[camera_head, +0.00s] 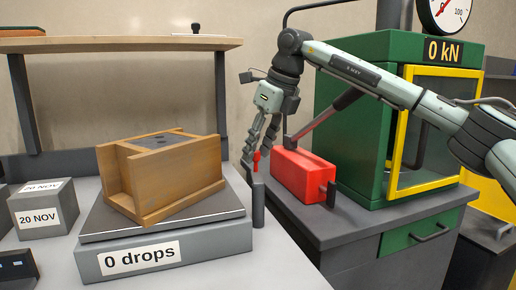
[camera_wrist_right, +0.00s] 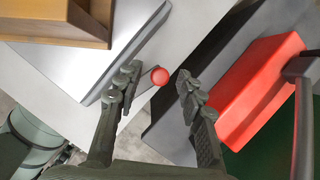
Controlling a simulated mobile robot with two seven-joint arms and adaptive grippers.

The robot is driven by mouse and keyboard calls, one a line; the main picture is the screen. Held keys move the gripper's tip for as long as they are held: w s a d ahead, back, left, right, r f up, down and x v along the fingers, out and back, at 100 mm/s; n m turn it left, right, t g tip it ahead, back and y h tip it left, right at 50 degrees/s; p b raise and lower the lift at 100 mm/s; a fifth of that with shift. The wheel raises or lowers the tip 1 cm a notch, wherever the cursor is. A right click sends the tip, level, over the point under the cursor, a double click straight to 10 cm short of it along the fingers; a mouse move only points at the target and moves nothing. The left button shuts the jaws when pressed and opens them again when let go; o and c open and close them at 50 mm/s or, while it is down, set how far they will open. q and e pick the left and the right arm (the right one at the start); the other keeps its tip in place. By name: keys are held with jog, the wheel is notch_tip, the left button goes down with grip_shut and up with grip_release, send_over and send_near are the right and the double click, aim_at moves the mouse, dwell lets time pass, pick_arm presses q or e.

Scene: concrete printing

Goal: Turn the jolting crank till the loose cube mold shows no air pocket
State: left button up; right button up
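The wooden cube mold (camera_head: 175,180) sits on the plate of the jolting table (camera_head: 160,235), whose label reads "0 drops". Grey concrete with several dark spots (camera_head: 165,140) shows in its open top. The crank's red knob (camera_head: 257,158) stands above a dark grey post (camera_head: 258,203) at the table's right side. My right gripper (camera_head: 258,150) points down at the knob. In the right wrist view, the red knob (camera_wrist_right: 160,76) shows between the spread fingertips (camera_wrist_right: 157,80), with gaps on both sides. My left gripper is out of view.
A grey cube (camera_head: 42,208) labelled "20 NOV" stands left of the jolting table. A red block-shaped object (camera_head: 300,177) with a lever lies right of the crank, before the green press (camera_head: 350,110) reading "0 kN". A wooden shelf (camera_head: 110,44) hangs behind.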

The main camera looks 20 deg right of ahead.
jog(key=shift+f, duration=0.15)
grip_shut()
dwell(0.4)
jog(key=shift+d, duration=0.1)
